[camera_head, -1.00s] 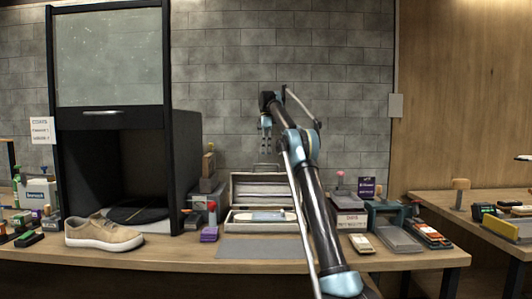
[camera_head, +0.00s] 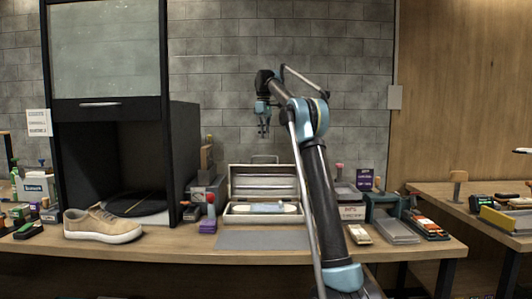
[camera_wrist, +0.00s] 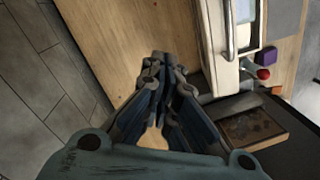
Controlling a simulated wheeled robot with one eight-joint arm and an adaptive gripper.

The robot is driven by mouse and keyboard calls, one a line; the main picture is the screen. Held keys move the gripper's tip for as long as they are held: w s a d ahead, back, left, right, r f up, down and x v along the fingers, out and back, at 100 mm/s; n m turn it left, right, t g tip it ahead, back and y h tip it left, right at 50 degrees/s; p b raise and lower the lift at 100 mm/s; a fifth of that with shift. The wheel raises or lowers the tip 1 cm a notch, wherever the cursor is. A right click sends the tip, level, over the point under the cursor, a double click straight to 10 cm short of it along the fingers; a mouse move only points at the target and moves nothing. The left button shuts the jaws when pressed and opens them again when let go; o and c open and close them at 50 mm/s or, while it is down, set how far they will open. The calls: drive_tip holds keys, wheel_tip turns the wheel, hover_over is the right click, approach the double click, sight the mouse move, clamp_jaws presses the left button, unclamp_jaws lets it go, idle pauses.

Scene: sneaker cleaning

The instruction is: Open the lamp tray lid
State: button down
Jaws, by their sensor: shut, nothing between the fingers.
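The lamp tray (camera_head: 236,209) is a pale box at the middle of the table, against the back wall. Its lid (camera_head: 264,179) stands raised along the back edge, with a handle on top. A pale blue and white lamp-like item (camera_head: 268,208) lies inside. My gripper (camera_head: 263,134) is in the air above the lid, apart from it, pointing down, shut and empty. In the wrist view my gripper (camera_wrist: 163,62) points at bare wood, and the lid's metal handle (camera_wrist: 229,35) is to its right, untouched.
A tan sneaker (camera_head: 102,225) sits at the left before a black cabinet (camera_head: 185,155). A red-topped purple item (camera_head: 208,215) stands left of the tray. A grey mat (camera_head: 262,239) lies clear in front. Blocks and a dark tray (camera_head: 397,231) are at the right.

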drive_tip(key=shift+s+r+m+t, duration=1.2)
drive_tip(key=shift+s+m+t, duration=1.5)
drive_tip(key=shift+s+m, duration=2.5)
drive_tip(key=w+f+m, duration=0.2)
drive_tip(key=w+f, duration=0.3)
drive_tip(key=f, duration=0.4)
drive_tip(key=shift+s+d+r, duration=0.1)
drive_tip(key=shift+s+d, duration=0.1)
drive_tip(key=shift+s, duration=0.85)
drive_tip(key=shift+s+d, duration=0.2)
drive_tip(key=shift+s, duration=0.8)
drive_tip(key=shift+s, duration=0.1)
drive_tip(key=shift+s+r+t, duration=0.25)
drive_tip(key=shift+s+t, duration=0.15)
drive_tip(key=shift+s, duration=0.4)
drive_tip(key=shift+s+r+t, duration=0.2)
drive_tip(key=shift+s+t, duration=0.2)
drive_tip(key=shift+s, duration=0.4)
drive_tip(key=shift+s+r+t, duration=0.15)
drive_tip(key=shift+s+t, duration=0.45)
drive_tip(key=shift+s, duration=0.55)
drive_tip(key=shift+s+r+t, duration=0.15)
drive_tip(key=shift+s+t, duration=0.45)
drive_tip(key=shift+s, duration=0.5)
drive_tip(key=shift+w, duration=0.1)
